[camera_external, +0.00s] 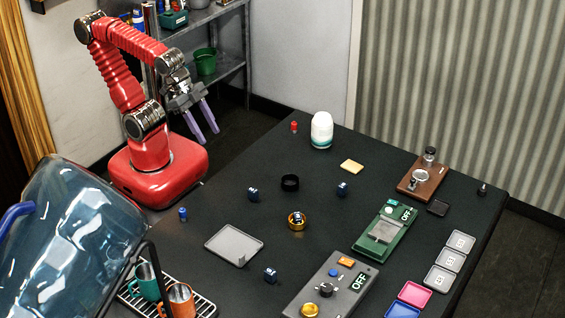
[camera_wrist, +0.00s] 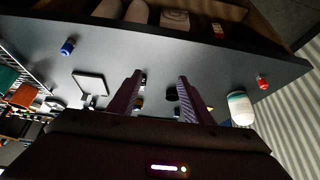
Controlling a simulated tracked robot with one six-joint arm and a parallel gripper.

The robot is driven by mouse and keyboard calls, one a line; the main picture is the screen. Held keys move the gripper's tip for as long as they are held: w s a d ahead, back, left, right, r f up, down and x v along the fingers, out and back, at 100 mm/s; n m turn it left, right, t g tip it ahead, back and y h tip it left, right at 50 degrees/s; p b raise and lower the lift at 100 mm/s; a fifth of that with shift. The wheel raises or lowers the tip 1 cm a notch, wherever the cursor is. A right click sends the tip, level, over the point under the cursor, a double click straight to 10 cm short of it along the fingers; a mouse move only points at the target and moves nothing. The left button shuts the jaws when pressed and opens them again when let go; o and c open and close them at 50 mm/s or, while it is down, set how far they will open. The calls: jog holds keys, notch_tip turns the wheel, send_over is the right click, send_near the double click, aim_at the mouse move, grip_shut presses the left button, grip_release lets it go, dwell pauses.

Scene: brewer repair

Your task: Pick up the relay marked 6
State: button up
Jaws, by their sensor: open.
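Three small dark blue blocks with white marks, which look like relays, stand on the dark table in the external view. One relay (camera_external: 253,194) is at centre left, another relay (camera_external: 342,188) is to the right, and a third relay (camera_external: 270,275) is nearer the front. The marks are too small to read, so I cannot tell which is 6. My gripper (camera_external: 206,135) is open and empty, raised beyond the table's left edge, apart from all the relays. In the wrist view, my gripper's (camera_wrist: 159,78) purple fingers are spread and partly hide small things on the table.
A black ring (camera_external: 290,183), a gold ring (camera_external: 297,221) and a grey tray (camera_external: 233,246) lie mid-table. A white bottle (camera_external: 321,131) stands at the back. A green board (camera_external: 385,231) and a grey control box (camera_external: 327,290) are right. A large clear vessel (camera_external: 70,235) is front left.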

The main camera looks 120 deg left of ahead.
jog(key=w+a+t+y, duration=0.1)
jog(key=w+a+t, duration=0.1)
jog(key=w+a, duration=0.6)
jog(key=w+a+t+y, duration=0.2)
jog(key=w+a, duration=0.2)
jog(key=w, duration=0.7)
jog(key=t+h, duration=0.3)
jog(key=h, duration=0.1)
send_near(341, 189)
jog(key=shift+m, duration=0.4)
jog(key=s+a, duration=0.1)
jog(key=s, duration=0.1)
jog(key=s+a+r, duration=0.1)
jog(key=shift+s+a+r, duration=0.15)
jog(key=shift+s+r, duration=0.1)
jog(key=shift+s, duration=0.1)
jog(key=shift+w+f+t+h, duration=0.3)
jog(key=shift+f, duration=0.2)
jog(key=shift+x, duration=4.3)
